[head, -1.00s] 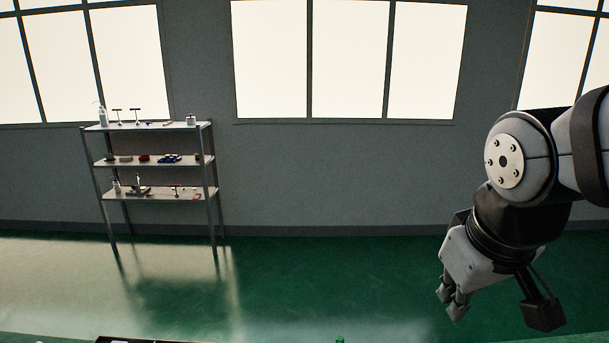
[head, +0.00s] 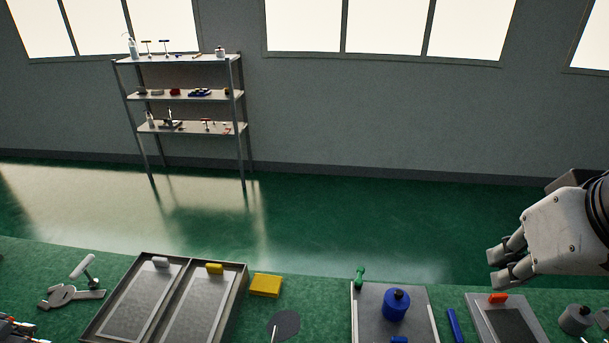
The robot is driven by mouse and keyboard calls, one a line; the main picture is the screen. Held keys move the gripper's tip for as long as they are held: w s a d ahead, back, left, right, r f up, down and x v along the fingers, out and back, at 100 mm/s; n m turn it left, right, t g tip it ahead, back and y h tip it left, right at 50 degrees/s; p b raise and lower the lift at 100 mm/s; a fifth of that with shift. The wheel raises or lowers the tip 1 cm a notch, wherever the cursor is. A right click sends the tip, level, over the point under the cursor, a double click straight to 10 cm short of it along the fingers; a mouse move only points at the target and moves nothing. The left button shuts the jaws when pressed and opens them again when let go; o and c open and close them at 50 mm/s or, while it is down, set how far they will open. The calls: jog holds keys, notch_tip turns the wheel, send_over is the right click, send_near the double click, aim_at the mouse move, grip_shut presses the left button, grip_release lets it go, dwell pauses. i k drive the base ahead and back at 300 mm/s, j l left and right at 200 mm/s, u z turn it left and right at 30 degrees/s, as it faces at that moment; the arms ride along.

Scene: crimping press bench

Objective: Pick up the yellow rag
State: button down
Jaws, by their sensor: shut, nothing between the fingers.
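The yellow rag (head: 265,285) appears as a small folded yellow block. It lies on the green bench just right of the two-part tray, near the bottom middle of the head view. My gripper (head: 498,268) is at the right side of the view, above the bench and well to the right of the rag. Its fingers are close together and hold nothing. Nothing covers the rag.
The grey two-part tray (head: 240,290) with a yellow tab (head: 214,268) is left of the rag. A dark disc (head: 284,325) lies in front.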

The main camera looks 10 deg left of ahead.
aim_at(265, 284)
jog(key=u, duration=1.25)
